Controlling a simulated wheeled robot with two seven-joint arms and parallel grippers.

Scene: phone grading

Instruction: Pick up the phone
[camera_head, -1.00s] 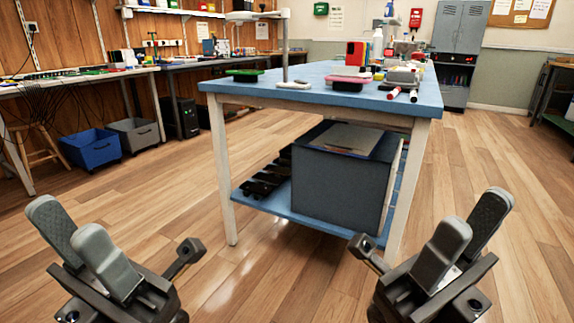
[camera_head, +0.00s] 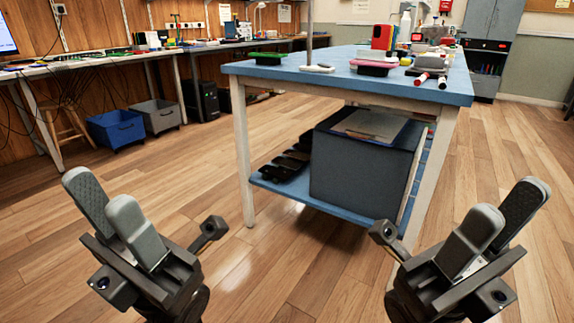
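On the blue worktable (camera_head: 340,85) stands an upright red object (camera_head: 381,37) that looks like a phone in a case, though it is too small to be sure. A flat green item (camera_head: 267,58) and a pink and black item (camera_head: 374,67) lie near the table's front and could also be phones or holders. Several dark flat phone-like items (camera_head: 280,165) lie on the lower shelf. My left gripper (camera_head: 98,189) and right gripper (camera_head: 510,198) are open and empty. Both are over the floor in front of the table, well apart from it.
Red and black markers (camera_head: 432,78) lie at the table's right edge. Blue (camera_head: 116,131) and grey (camera_head: 157,117) bins stand under the left bench. The floor around the table is clear.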

